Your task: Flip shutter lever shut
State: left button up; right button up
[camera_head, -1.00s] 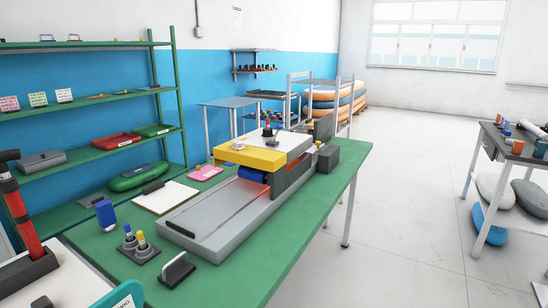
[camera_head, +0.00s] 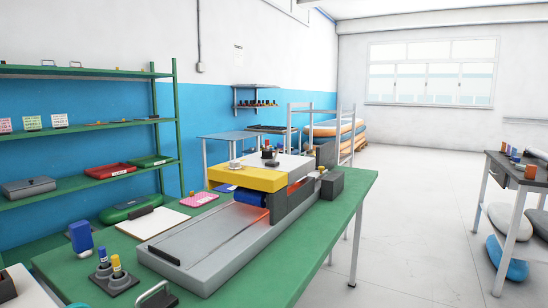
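A machine with a long grey bed (camera_head: 205,255) stands on the green table. It has a yellow front cover (camera_head: 247,178) and a white top (camera_head: 293,166). A small dark upright part (camera_head: 269,157) stands on the white top; it may be the shutter lever, but it is too small to tell its position. A blue roller (camera_head: 250,197) shows under the yellow cover, with an orange glow beside it. Neither of my grippers is in view.
The green table (camera_head: 270,283) also bears a two-post holder (camera_head: 110,275), a blue block (camera_head: 81,237), a clipboard (camera_head: 153,223) and a pink card (camera_head: 199,199). Green shelves (camera_head: 90,179) stand at the left. The floor (camera_head: 420,220) right of the table is clear up to another table.

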aim_at(280, 145)
jog(key=u, duration=0.2)
jog(key=i+l+u, duration=0.3)
jog(key=l+u, duration=0.25)
jog(key=i+l+u, duration=0.15)
jog(key=l+u, duration=0.15)
jog(key=l, duration=0.15)
jog(key=i+l+u, duration=0.1)
jog(key=l+u, duration=0.15)
jog(key=i+l, duration=0.1)
jog(key=l, duration=0.9)
jog(key=i+u, duration=0.05)
